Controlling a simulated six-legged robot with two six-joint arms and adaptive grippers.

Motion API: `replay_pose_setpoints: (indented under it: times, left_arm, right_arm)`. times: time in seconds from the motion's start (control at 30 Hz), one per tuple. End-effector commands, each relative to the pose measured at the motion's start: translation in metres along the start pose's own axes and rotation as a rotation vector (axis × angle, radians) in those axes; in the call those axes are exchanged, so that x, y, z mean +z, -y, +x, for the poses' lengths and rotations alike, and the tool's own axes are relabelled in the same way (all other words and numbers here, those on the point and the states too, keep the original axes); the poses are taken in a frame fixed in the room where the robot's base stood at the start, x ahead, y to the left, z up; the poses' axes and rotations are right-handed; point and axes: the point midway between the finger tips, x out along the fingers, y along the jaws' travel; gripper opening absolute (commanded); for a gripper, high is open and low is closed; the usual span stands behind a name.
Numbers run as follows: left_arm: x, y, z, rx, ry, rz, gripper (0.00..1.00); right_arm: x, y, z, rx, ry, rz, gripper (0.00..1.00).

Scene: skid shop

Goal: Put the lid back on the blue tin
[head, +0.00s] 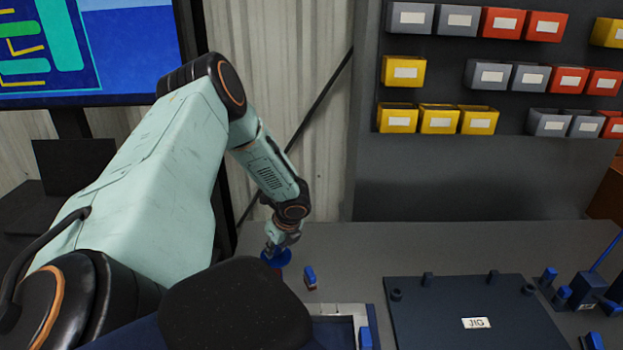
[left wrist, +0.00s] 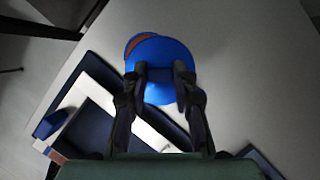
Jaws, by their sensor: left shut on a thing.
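My left gripper (head: 277,248) is shut on a blue round lid (head: 283,258) at the back left of the grey bench. In the left wrist view the lid (left wrist: 160,60) is a flat blue disc between the two fingertips (left wrist: 160,76). A curved blue rim with reddish brown inside it, perhaps the blue tin (left wrist: 138,42), shows past the lid's upper left edge. The lid hides most of it, so I cannot tell whether they touch. My right gripper is not in view.
A small blue and red item (head: 310,277) stands just right of the gripper. A pale-edged tray (head: 345,311) is at the front, and a dark board marked JIG (head: 450,297) lies right of it. Blue tools (head: 585,287) stand at far right. Bare bench lies behind the board.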

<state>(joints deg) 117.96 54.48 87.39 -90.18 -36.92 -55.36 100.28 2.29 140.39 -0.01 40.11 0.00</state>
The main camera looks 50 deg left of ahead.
Motion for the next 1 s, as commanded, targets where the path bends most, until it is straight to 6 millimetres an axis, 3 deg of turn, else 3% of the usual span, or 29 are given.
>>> replay_pose_setpoints:
  times: [0.07,0.23,0.57,1.0]
  left_arm:
    - [0.012,-0.015,0.004,0.045,-0.001,-0.115,0.06]
    - [0.018,-0.021,0.005,0.098,0.001,-0.238,0.06]
    - [0.014,-0.020,0.012,0.105,-0.001,-0.258,0.06]
    - [0.003,-0.020,0.038,0.104,-0.002,-0.257,0.06]
  right_arm:
    - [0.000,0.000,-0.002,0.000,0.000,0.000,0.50]
    - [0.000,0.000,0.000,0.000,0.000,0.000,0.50]
    - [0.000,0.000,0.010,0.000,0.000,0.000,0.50]
    - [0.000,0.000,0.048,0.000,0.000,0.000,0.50]
